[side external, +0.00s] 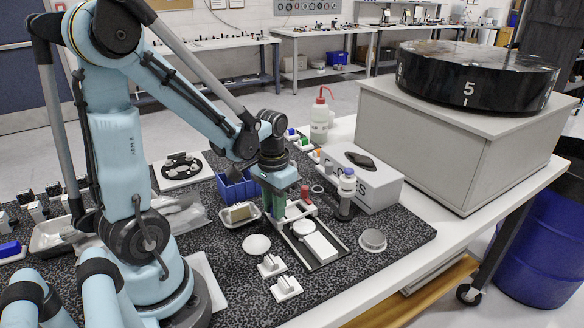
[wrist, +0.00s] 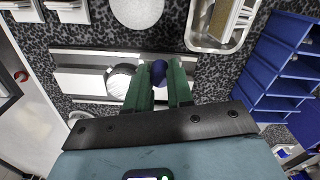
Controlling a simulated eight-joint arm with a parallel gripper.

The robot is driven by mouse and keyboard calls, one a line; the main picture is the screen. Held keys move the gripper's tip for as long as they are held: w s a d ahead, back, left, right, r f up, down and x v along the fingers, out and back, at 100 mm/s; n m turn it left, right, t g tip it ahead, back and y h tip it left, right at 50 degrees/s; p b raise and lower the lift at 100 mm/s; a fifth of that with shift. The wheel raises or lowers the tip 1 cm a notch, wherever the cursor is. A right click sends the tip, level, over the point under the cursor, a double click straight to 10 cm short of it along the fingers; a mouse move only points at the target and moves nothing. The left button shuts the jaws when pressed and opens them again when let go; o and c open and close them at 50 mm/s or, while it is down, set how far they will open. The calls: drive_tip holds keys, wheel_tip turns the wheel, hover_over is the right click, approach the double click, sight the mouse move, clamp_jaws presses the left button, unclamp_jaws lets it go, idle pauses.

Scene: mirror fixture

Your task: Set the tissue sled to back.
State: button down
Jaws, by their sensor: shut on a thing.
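The mirror fixture (side external: 331,259) is a long, low frame with pale slabs on the dark speckled mat. It also shows in the wrist view (wrist: 90,57), with a round silvery disc (wrist: 121,80) beside my fingers. My gripper (side external: 280,212) points down at the fixture's far-left end. In the wrist view, its green fingers (wrist: 159,70) are shut on a dark blue knob (wrist: 158,73). The knob looks like the handle of the tissue sled; the sled body under my fingers is mostly hidden. A white slab (side external: 320,246) lies on the fixture's near part.
A metal tray (side external: 240,224) and a blue bin (side external: 232,187) stand left of my gripper. A white disc (side external: 256,244) and small white blocks (side external: 285,287) lie in front. A grey box (side external: 372,185) and a dark-based bottle (side external: 346,190) stand to the right.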

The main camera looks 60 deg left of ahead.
drive_tip(key=shift+a, duration=1.05)
drive_tip(key=c, duration=1)
unclamp_jaws()
drive_tip(key=shift+d, duration=0.1)
drive_tip(key=shift+r, duration=0.6)
wheel_tip(320, 180, up, 11)
drive_tip(key=shift+d+f, duration=0.1)
drive_tip(key=w+d+f+m+t, duration=0.1)
drive_tip(key=d+t, duration=0.2)
drive_tip(key=d, duration=0.3)
drive_tip(key=d+f+m+t, duration=0.1)
drive_tip(key=d+m+t, duration=0.1)
drive_tip(key=d+t, duration=0.2)
drive_tip(key=d, duration=0.3)
drive_tip(key=shift+w, duration=0.35)
